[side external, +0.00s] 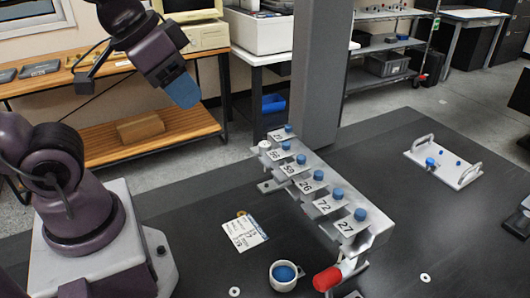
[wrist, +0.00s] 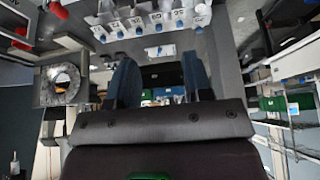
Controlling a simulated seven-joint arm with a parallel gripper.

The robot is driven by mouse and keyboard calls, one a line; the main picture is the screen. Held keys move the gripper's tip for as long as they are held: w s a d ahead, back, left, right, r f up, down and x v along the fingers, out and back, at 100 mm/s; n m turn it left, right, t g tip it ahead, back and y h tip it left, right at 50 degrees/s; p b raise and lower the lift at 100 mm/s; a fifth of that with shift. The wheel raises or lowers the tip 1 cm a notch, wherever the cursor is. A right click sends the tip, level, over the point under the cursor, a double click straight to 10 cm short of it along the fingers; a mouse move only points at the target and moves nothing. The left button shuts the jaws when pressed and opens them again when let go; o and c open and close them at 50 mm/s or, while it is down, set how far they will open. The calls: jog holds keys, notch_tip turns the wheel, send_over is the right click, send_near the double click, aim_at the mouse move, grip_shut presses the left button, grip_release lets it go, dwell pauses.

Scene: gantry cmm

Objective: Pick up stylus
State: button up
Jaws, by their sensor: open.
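A grey rack (side external: 325,190) stands on the dark table right of centre in the side view, with number labels along its front. Several blue-capped pieces sit in its slots, such as the one by label 27 (side external: 360,215) and the one by label 72 (side external: 338,193); I cannot tell which is the stylus. The rack (wrist: 150,22) also shows at the top of the wrist view. My gripper (side external: 186,92) is high above the table, left of the rack and well apart from it. In the wrist view its blue fingers (wrist: 161,78) are spread with nothing between them.
A grey column (side external: 320,75) rises behind the rack. A red cylinder (side external: 327,279) is at its near end. A white card (side external: 243,230) and a cup with blue contents (side external: 284,274) lie left of it. A handled plate (side external: 446,163) is at right, with clear table between.

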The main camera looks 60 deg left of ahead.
dwell(0.3)
jog(key=g, duration=0.6)
send_over(265, 144)
notch_tip(265, 144, down, 10)
notch_tip(265, 144, down, 12)
jog(key=shift+f, duration=0.1)
jog(key=c, duration=0.7)
